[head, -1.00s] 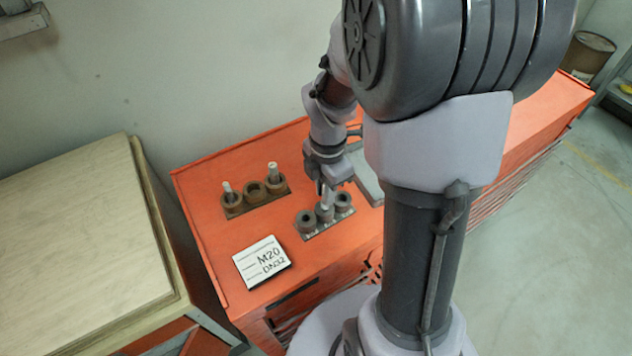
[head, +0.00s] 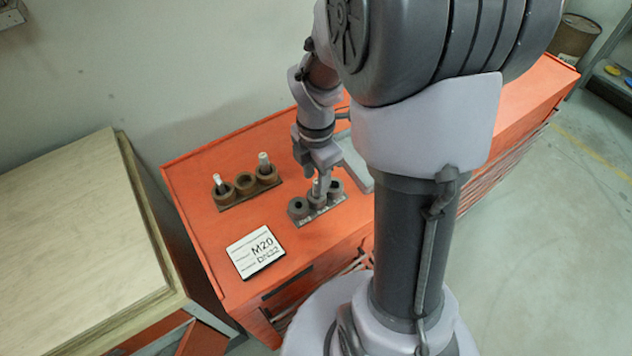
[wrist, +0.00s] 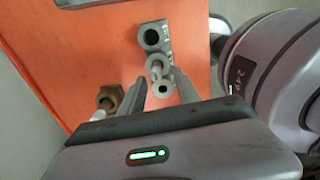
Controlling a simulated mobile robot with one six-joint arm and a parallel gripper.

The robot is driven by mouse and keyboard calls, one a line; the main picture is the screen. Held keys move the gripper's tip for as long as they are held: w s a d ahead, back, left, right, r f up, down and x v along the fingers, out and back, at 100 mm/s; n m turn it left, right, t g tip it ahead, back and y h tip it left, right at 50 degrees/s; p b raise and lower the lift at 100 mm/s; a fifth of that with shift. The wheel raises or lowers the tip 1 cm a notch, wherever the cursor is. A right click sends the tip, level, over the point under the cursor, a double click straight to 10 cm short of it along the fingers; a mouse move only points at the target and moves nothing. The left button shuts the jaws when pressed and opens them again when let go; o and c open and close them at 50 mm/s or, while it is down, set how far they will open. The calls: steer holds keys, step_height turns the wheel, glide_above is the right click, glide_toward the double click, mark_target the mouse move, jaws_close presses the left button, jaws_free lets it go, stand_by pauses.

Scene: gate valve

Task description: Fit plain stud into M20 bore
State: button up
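A pale plain stud (head: 316,187) stands in the middle boss of the grey three-boss block (head: 322,216) on the orange cabinet top. In the wrist view, the stud (wrist: 154,67) rises from the middle boss, with open bores on either side of it. My gripper (head: 322,190) is just above this block. In the wrist view, my gripper (wrist: 158,76) has its fingers spread apart, with clear gaps on both sides of the stud. How deep the stud sits is hidden. The bore labels on the block are too small to read.
A brown three-collar block (head: 236,200) stands behind left, with pale studs in its outer collars and an empty middle one. A white card (head: 256,252) reads M20 DN32. A grey tray (head: 355,165) lies right of my gripper. A wooden-topped bench (head: 80,235) stands left.

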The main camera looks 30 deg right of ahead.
step_height(320, 180, up, 8)
steer(key=shift+f+p, duration=0.25)
steer(key=shift+p, duration=0.7)
steer(key=s+a+r+m+t+y, duration=0.1)
steer(key=s+a+r+m+t, duration=0.2)
steer(key=m, duration=0.8)
steer(key=s+a+r+m+t+y, duration=0.1)
steer(key=s+a+r+m+t, duration=0.1)
steer(key=s+a+r+m, duration=0.6)
steer(key=a+r+m, duration=0.1)
steer(key=a+m, duration=0.2)
steer(key=m, duration=0.1)
steer(key=shift+s+a+t, duration=0.15)
steer(key=shift+a+t, duration=0.15)
steer(key=shift+t, duration=0.1)
